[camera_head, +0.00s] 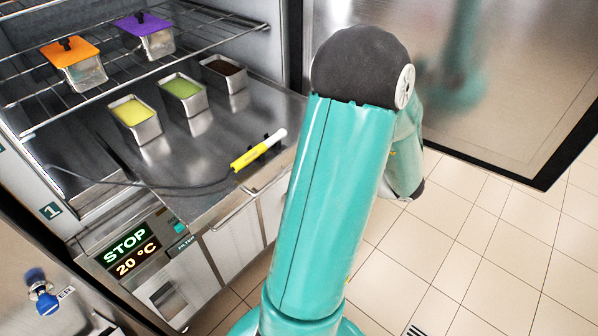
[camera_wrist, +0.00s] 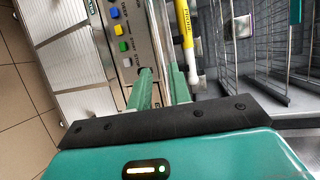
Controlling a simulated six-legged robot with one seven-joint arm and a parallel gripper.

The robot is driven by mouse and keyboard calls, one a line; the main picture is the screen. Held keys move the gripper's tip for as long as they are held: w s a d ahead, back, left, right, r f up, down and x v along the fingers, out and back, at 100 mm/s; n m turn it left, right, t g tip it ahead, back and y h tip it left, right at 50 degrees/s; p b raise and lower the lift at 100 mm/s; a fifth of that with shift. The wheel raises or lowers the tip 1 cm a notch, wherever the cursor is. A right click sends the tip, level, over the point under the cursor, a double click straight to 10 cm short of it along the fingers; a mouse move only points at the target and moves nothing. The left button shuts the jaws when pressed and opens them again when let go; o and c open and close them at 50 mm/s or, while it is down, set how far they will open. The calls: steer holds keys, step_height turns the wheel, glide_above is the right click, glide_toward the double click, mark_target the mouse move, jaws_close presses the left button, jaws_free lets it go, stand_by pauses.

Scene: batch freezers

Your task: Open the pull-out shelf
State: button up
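In the head view, the open freezer cabinet holds a wire shelf (camera_head: 110,88) in its upper part and a flat steel shelf (camera_head: 190,150) below it. I cannot tell for sure which one is the pull-out shelf. A bar handle (camera_head: 236,212) runs along the front below the steel shelf. My gripper is hidden behind my teal arm in the head view. Wire shelves (camera_wrist: 270,45) show there at the right.
Lidded orange (camera_head: 75,62) and purple (camera_head: 147,36) containers stand on the wire shelf. Several small open trays (camera_head: 137,120) and a yellow probe (camera_head: 258,150) rest below. A control panel (camera_head: 135,255) reads STOP, 20 °C. The open door (camera_head: 520,80) stands right; tiled floor (camera_head: 470,230) is clear.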

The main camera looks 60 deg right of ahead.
steer(key=a+v, duration=0.1)
steer(key=v, duration=0.6)
steer(key=shift+d, duration=0.45)
steer(key=shift+w, duration=0.1)
steer(key=w+a+r+n+g+y, duration=0.25)
steer(key=w+a+n+g, duration=0.2)
steer(key=w+a, duration=0.4)
steer(key=w+a+r+n+g+y, duration=0.25)
steer(key=w+a+g+y, duration=0.2)
steer(key=w+a, duration=0.35)
steer(key=w+a+r+n+h, duration=0.2)
steer(key=a+n+h, duration=0.1)
steer(key=a, duration=0.4)
steer(key=w+a+r+n+h, duration=0.2)
steer(key=a+n+h, duration=0.1)
steer(key=a, duration=0.4)
steer(key=w+a+r+n+g+h, duration=0.1)
steer(key=w+a+r+n+h, duration=0.1)
steer(key=a, duration=0.5)
steer(key=r+n+h, duration=0.1)
steer(key=n, duration=0.1)
steer(key=shift+n, duration=0.3)
